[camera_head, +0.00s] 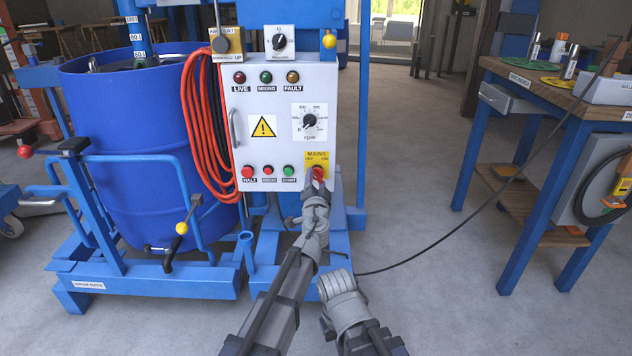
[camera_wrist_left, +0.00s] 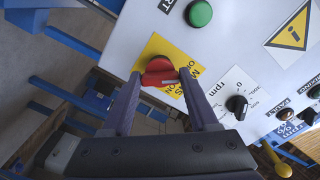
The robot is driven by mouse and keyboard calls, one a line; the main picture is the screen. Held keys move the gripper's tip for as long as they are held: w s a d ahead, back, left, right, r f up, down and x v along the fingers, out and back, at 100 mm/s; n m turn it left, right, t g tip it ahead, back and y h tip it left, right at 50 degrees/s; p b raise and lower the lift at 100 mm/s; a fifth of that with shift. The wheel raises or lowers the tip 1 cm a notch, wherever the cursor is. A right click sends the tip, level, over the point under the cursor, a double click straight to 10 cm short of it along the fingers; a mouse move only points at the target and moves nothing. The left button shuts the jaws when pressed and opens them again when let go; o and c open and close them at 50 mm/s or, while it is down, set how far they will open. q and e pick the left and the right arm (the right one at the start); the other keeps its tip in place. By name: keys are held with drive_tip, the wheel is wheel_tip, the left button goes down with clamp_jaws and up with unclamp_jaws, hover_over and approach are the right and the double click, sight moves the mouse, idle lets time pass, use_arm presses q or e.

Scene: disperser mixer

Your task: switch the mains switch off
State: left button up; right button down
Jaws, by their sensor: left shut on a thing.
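The mains switch (camera_head: 318,172) is a red rotary knob on a yellow plate, at the lower right of the white control panel (camera_head: 280,85). It also shows in the left wrist view (camera_wrist_left: 158,67), beside the OFF and ON lettering. My left gripper (camera_head: 317,184) is at the knob, its fingers on either side of it and shut on it. The fingertips hide part of the knob in the head view, and I cannot tell which mark it points to. My right gripper cannot be made out in either view.
Halt, reset and start buttons (camera_head: 268,171) sit left of the switch, with the rpm dial (camera_head: 309,121) above. Orange hose (camera_head: 200,130) hangs beside the panel, next to a blue drum (camera_head: 130,130). A workbench (camera_head: 540,95) stands right. A black cable (camera_head: 440,245) crosses the floor.

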use_arm(q)
drive_tip(key=shift+n, duration=0.7)
drive_tip(key=o, duration=1.4)
drive_tip(key=shift+s, duration=0.1)
drive_tip(key=s, duration=0.7)
drive_tip(key=shift+s, duration=0.35)
use_arm(e)
drive_tip(key=shift+s+d, duration=0.65)
drive_tip(key=shift+s, duration=0.25)
